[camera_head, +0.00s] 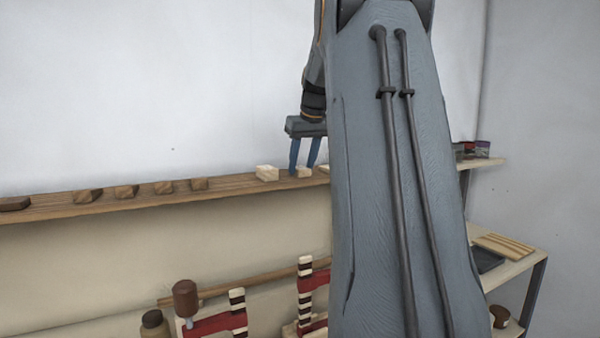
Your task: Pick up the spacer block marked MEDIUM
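My gripper (302,168) points down at the wall shelf, its two blue fingers apart with a gap between them. A small pale block (304,173) sits on the shelf at the fingertips; whether the fingers touch it cannot be told. A larger pale block (267,173) stands just left of the fingers. Another pale piece (323,168) shows to the right, partly hidden behind my arm. No marking is readable on any block, so I cannot tell which is MEDIUM.
The long wooden shelf (240,192) also carries several brown blocks (126,192) to the left. Below stand red-and-white racks (213,324), a brown-headed mallet (186,298) and a dark jar (154,323). A side bench (510,257) is at right. My arm hides the middle right.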

